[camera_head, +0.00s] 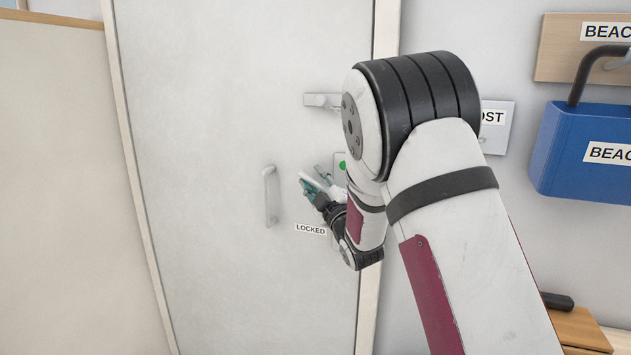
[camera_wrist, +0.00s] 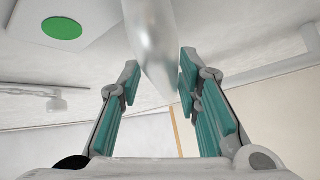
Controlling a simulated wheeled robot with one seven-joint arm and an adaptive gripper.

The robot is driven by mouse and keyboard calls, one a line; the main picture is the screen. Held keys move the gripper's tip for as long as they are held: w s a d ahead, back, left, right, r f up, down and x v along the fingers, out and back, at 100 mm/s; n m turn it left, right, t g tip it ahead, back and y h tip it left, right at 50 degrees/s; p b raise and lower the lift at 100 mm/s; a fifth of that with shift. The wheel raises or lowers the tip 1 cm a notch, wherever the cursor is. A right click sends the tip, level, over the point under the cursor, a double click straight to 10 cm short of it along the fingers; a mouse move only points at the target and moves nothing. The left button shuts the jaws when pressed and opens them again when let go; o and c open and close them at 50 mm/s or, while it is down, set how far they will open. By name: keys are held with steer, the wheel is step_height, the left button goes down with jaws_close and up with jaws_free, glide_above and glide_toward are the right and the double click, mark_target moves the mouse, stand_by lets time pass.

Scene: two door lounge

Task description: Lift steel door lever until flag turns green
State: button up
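The steel door lever (camera_wrist: 152,40) shows in the wrist view as a rounded grey bar reaching down between my fingers. In the head view a pale bar, likely the lever (camera_head: 312,181), lies at my fingers, partly hidden by my arm. My gripper (camera_wrist: 158,72) has its teal fingers spread, one on each side of the lever; the right finger is close to it and the left is clearly apart. It also shows in the head view (camera_head: 313,183). The round flag (camera_wrist: 62,30) is green; it also shows green in the head view (camera_head: 343,167).
The white door (camera_head: 220,90) appears closed. A metal fitting (camera_head: 321,101) sits higher up. A blue box (camera_head: 580,120) hangs on the wall at right.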

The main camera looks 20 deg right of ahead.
steer(key=shift+s+r, duration=0.1)
steer(key=v, duration=1.1)
steer(key=shift+s, duration=0.35)
